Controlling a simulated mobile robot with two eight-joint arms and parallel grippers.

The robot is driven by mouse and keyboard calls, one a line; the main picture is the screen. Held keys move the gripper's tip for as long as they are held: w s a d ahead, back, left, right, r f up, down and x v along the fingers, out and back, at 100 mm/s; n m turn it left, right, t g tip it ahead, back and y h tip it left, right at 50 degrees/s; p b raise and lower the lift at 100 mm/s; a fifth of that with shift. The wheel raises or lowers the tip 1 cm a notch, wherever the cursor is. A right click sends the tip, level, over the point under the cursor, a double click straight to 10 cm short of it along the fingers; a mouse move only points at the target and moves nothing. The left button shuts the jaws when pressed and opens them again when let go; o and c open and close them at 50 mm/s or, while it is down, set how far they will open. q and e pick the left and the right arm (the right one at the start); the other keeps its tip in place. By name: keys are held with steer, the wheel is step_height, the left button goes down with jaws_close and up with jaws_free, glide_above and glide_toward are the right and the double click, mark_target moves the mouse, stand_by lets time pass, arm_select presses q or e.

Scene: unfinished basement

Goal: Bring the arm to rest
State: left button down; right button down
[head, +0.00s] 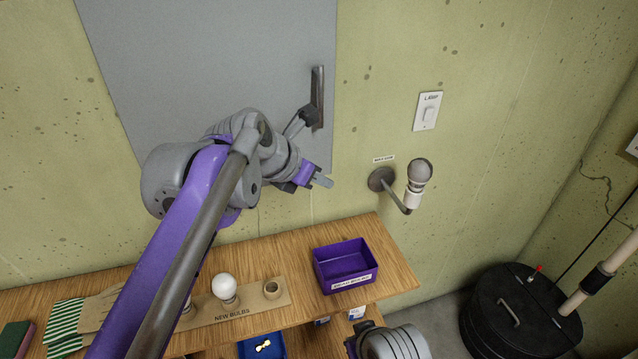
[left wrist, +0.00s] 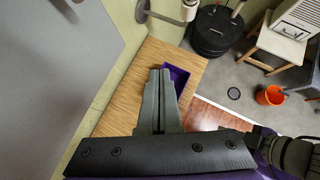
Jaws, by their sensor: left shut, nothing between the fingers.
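My left arm reaches in from the left in the head view, bent above the wooden bench. Its gripper (head: 320,181) is shut and empty, in the air in front of the wall, left of the wall lamp (head: 412,187). In the left wrist view the two grey fingers (left wrist: 159,100) lie together with nothing between them. Behind their tips are the bench top (left wrist: 150,62) and the purple bin. Of my right arm, only a grey part shows at the bottom edge of the head view; its gripper fingers do not show.
The purple bin (head: 345,266) labelled for dead bulbs looks empty on the bench (head: 388,250). A white bulb (head: 225,287) stands on the "NEW BULBS" strip (head: 245,306). A greyish bulb (head: 419,171) sits in the lamp. A grey panel with a handle (head: 318,97) is behind my arm.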

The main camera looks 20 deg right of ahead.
arm_select(q)
steer(key=s+a+f+m+y, duration=0.1)
steer(key=s+a+f+m, duration=0.25)
steer(key=a, duration=0.35)
steer(key=s+a+f+m+t+y, duration=0.1)
steer(key=s+a+f+m+y, duration=0.1)
steer(key=a+f+m, duration=0.4)
steer(key=s+a+f+m+y, duration=0.1)
steer(key=s+a+f+m, duration=0.15)
steer(key=a, duration=0.45)
steer(key=s+a+f+m+y, duration=0.3)
steer(key=s+a+f+m, duration=0.8)
steer(key=a+f, duration=0.3)
steer(key=shift+s+a+f+m+y, duration=0.3)
steer(key=shift+s+m+y, duration=0.1)
steer(key=shift+s, duration=0.3)
steer(key=shift+w+d, duration=0.1)
